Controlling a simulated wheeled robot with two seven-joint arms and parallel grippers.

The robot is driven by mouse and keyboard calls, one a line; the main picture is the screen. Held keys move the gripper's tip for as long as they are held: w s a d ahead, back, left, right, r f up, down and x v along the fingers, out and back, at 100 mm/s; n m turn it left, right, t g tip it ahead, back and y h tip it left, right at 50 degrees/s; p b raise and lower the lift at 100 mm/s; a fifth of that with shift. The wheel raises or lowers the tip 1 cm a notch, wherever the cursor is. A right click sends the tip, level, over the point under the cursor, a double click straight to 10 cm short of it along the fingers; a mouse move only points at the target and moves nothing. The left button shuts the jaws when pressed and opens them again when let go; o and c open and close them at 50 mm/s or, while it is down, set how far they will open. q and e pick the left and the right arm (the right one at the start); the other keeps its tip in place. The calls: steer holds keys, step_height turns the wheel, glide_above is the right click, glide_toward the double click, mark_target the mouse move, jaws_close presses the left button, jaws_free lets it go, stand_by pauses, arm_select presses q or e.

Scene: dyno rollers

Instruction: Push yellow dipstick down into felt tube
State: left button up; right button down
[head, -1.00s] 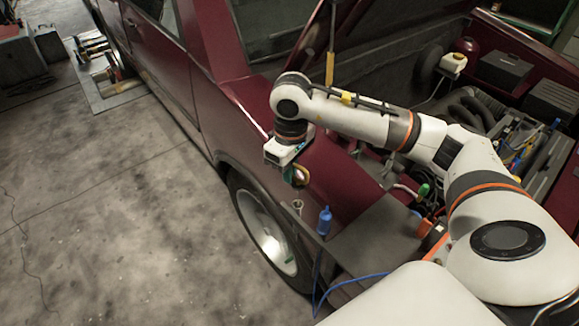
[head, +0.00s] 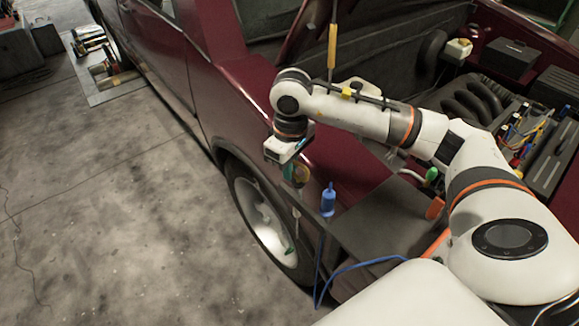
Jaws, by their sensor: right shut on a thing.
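My right gripper (head: 291,171) hangs beside the maroon car's front fender and points down. It is shut on the yellow dipstick (head: 302,176), whose small yellowish loop shows at the fingertips. A thin pale piece (head: 297,214) hangs straight below the fingers, in front of the wheel; I cannot tell whether it is the dipstick's lower end or the felt tube. I cannot clearly make out the felt tube. My left gripper is not in view.
A blue bottle (head: 328,200) stands right of the gripper, by a dark grey flat surface (head: 385,228). A blue hose (head: 350,268) loops below it. The open engine bay (head: 480,110) lies behind my right arm.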

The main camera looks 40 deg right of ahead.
steer(key=c, duration=1.5)
jaws_free()
steer(key=shift+o, duration=0.2)
step_height(320, 180, up, 12)
steer(key=shift+s+f, duration=0.1)
steer(key=shift+s, duration=0.05)
